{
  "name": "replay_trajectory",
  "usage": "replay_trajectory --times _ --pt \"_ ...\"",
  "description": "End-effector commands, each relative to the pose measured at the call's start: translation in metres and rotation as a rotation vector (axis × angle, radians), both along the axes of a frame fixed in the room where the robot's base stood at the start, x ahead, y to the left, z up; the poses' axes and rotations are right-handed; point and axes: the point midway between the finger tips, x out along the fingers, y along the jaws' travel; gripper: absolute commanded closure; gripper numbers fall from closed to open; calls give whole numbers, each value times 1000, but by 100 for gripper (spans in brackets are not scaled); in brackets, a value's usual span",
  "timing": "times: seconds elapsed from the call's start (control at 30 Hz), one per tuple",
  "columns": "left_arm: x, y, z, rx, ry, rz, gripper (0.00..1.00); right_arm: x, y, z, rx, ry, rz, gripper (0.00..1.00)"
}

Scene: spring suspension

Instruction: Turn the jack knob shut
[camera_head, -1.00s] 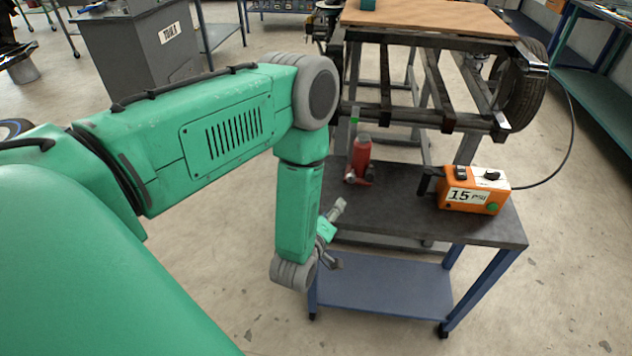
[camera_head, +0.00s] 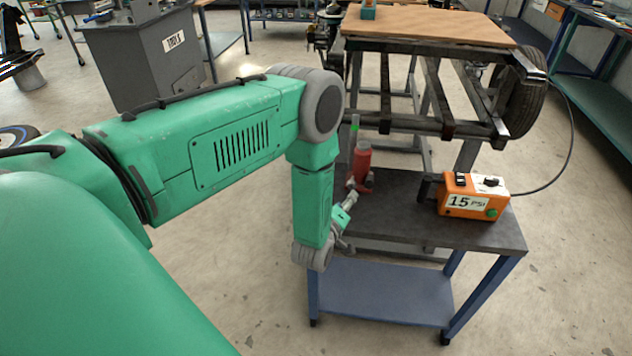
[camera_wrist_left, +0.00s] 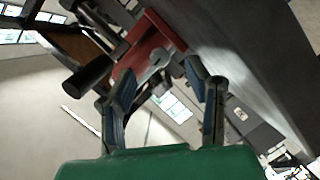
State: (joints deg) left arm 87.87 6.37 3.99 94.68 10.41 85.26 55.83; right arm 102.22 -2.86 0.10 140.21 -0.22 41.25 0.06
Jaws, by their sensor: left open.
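The red bottle jack (camera_head: 362,165) stands on the dark top of the cart, below the vehicle frame. In the left wrist view the red jack body (camera_wrist_left: 143,42) is close, with a light grey knob (camera_wrist_left: 156,66) on it. My left gripper (camera_head: 346,208) is open at the cart's left edge, near the jack's base. In the left wrist view the two fingers of the left gripper (camera_wrist_left: 160,76) stand either side of the knob, apart from each other. I cannot tell whether they touch it. My right gripper is not in view.
An orange box marked 15 PSI (camera_head: 472,196) sits on the cart top (camera_head: 415,222), right of the jack, with a black hose to the tyre (camera_head: 520,95). The metal frame (camera_head: 430,85) overhangs the cart's back. A black cylinder (camera_wrist_left: 88,74) shows beside the jack.

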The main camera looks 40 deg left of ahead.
Motion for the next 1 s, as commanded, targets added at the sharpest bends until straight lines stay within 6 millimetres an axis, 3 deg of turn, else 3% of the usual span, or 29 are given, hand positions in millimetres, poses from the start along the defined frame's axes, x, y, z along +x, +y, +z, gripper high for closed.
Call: replay_trajectory --times 0.47,0.67,1.0 --pt "-90 -25 19 -2 5 1 56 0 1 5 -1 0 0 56" --pt "-104 -40 -18 70 177 -88 56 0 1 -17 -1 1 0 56" --pt "-143 -61 -69 197 464 -265 56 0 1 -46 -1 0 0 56"
